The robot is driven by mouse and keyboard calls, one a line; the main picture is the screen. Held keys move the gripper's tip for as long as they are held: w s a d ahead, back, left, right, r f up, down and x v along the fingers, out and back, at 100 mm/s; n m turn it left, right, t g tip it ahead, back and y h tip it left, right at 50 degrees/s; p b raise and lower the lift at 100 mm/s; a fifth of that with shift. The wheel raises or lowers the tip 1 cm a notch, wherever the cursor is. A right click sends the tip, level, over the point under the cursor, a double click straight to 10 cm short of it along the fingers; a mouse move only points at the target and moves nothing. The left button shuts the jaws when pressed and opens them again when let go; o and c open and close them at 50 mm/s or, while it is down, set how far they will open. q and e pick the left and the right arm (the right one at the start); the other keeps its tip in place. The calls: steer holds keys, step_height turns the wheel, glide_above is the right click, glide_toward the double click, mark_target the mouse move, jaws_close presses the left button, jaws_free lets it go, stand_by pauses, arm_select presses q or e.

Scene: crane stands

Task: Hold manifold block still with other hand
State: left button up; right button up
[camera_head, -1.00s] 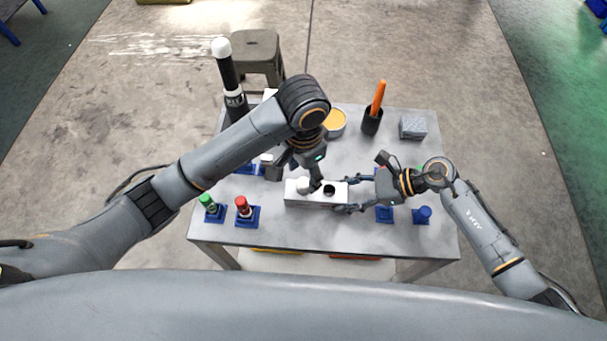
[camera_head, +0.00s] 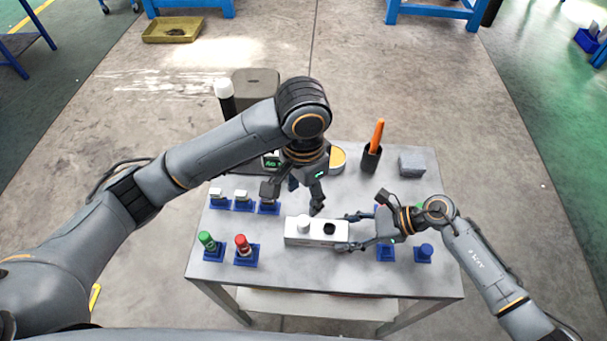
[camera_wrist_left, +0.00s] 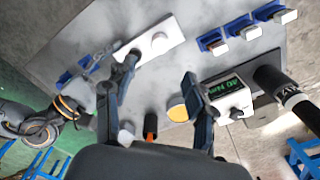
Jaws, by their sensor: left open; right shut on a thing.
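The manifold block (camera_head: 296,238) is a white oblong block lying on the table, with a white round knob and a dark round hole on top. My right gripper (camera_head: 346,231) is shut on its right end, with one finger on the far side and one on the near side. My left gripper (camera_head: 293,203) is open and empty behind the block, one finger near its back edge. In the left wrist view the block (camera_wrist_left: 176,33) shows past the open fingers of my left gripper (camera_wrist_left: 160,68); whether a finger touches it I cannot tell.
A green part (camera_head: 207,241) and a red part (camera_head: 242,244) stand on blue stands at front left. Several white-topped stands (camera_head: 217,196) are behind them. A black cup (camera_head: 371,158) with an orange handle and a grey block (camera_head: 411,163) stand at the back right.

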arm_select(q)
step_height(320, 180, up, 6)
steer(key=shift+r, duration=0.2)
arm_select(e)
steer(key=o, duration=1.5)
steer(key=shift+c, duration=0.2)
steer(key=v, duration=1.2)
steer(key=shift+d, duration=0.1)
